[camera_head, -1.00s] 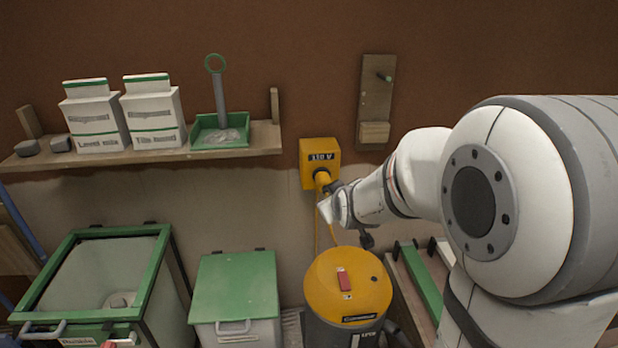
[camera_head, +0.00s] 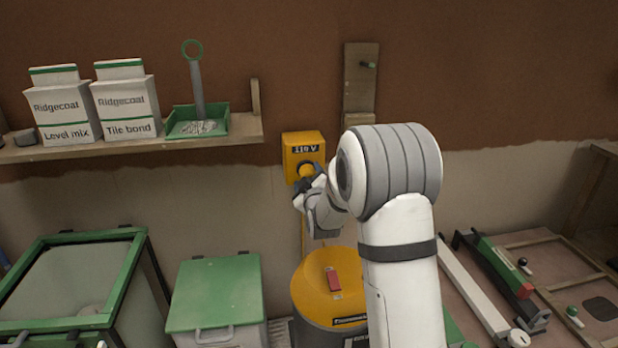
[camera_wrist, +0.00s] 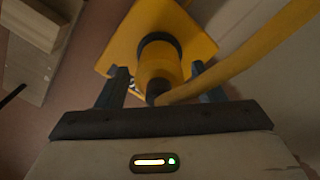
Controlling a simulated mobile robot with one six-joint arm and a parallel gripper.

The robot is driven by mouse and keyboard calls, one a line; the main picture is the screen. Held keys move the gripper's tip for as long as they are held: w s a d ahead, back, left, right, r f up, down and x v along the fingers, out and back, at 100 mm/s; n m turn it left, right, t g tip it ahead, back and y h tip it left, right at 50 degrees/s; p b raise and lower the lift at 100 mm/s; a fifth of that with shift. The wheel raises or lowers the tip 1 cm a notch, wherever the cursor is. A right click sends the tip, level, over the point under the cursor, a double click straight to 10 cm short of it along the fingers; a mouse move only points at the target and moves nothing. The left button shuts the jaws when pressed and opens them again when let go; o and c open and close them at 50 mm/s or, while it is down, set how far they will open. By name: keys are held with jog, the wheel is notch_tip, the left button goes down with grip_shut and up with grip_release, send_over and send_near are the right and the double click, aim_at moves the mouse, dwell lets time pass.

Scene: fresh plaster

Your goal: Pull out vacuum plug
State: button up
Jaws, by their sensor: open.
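The yellow 110 V socket box (camera_head: 303,140) is on the wall; it fills the top of the wrist view (camera_wrist: 192,40). The yellow vacuum plug (camera_head: 306,170) sits in its front, and its round body shows in the wrist view (camera_wrist: 158,65). My gripper (camera_head: 309,183) is at the plug. In the wrist view my gripper (camera_wrist: 158,78) is open, one dark finger on each side of the plug. The yellow cord (camera_wrist: 245,58) leaves the plug and runs to the upper right. Finger contact cannot be told. The yellow-topped vacuum (camera_head: 313,285) stands below, partly hidden by my arm.
Rails and tools lie at lower right.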

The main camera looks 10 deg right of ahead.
jog(key=shift+w, duration=0.65)
